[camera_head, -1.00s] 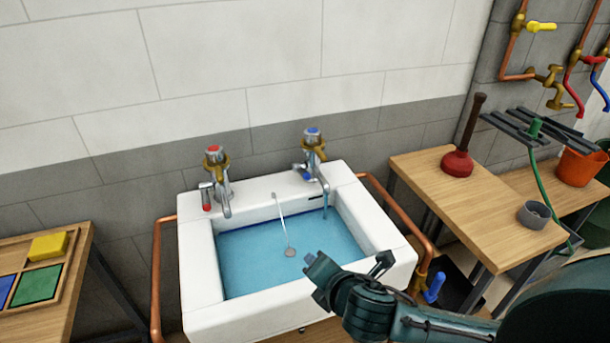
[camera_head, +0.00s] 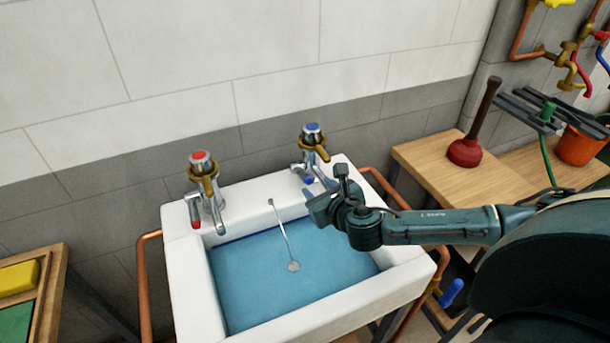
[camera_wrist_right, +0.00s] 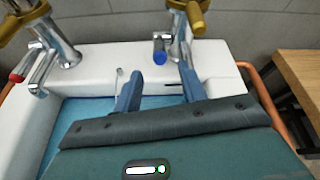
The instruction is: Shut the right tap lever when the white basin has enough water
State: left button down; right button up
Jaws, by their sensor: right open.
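The white basin (camera_head: 186,290) holds blue water (camera_head: 270,285) well up its walls, below the rim. The right tap (camera_head: 312,140) has a blue cap and a small lever with a blue tip (camera_head: 308,179); the tip also shows in the right wrist view (camera_wrist_right: 160,54). My right gripper (camera_head: 328,184) is open and empty just in front of the right tap. In the right wrist view, its fingers (camera_wrist_right: 160,86) straddle the line to the blue tip, which lies beyond them. The gripper hides the spout's outlet in the head view. My left gripper is out of view.
The left tap (camera_head: 203,180) has a red cap and red-tipped lever. A chain (camera_head: 280,230) runs down to a round plug (camera_head: 293,266). Copper pipes (camera_head: 143,285) flank the basin. A wooden table (camera_head: 425,160) with a red plunger (camera_head: 465,152) stands at right.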

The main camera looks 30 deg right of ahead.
aim_at(309, 181)
jog(key=x, duration=0.8)
jog(key=shift+w+f, duration=0.15)
jog(key=shift+w, duration=0.2)
jog(key=shift+c, duration=0.2)
grip_shut()
